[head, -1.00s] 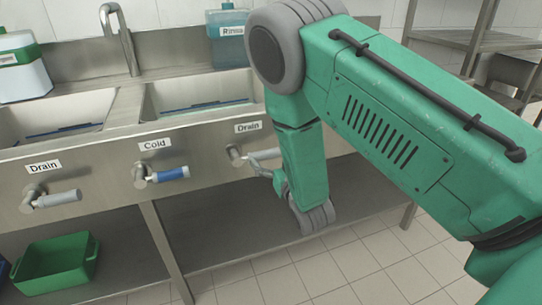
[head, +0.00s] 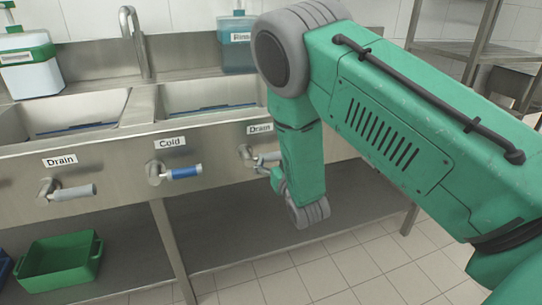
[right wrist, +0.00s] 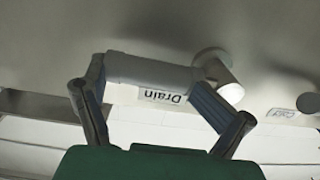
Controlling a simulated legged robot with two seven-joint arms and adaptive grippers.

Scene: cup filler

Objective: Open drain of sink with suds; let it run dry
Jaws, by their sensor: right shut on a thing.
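My right gripper (head: 266,163) is at the drain valve (head: 246,153) under the right sink basin (head: 205,112). In the right wrist view its two fingers stand either side of the grey drain handle (right wrist: 150,69), shut on it. The handle lies roughly crosswise there, joined to a round pale hub. A "Drain" label (head: 259,129) is above this valve. A second drain handle (head: 75,193), grey, is under the left basin (head: 70,140), lying nearly level. Suds cannot be made out in either basin. My left gripper is out of view.
A blue-sleeved cold handle (head: 185,173) sits between the drains. A faucet (head: 137,42), a green-topped bottle (head: 28,70) and a blue rinse container (head: 237,50) stand behind. A green bin (head: 60,268) is on the lower shelf (head: 130,255). Floor is clear at right.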

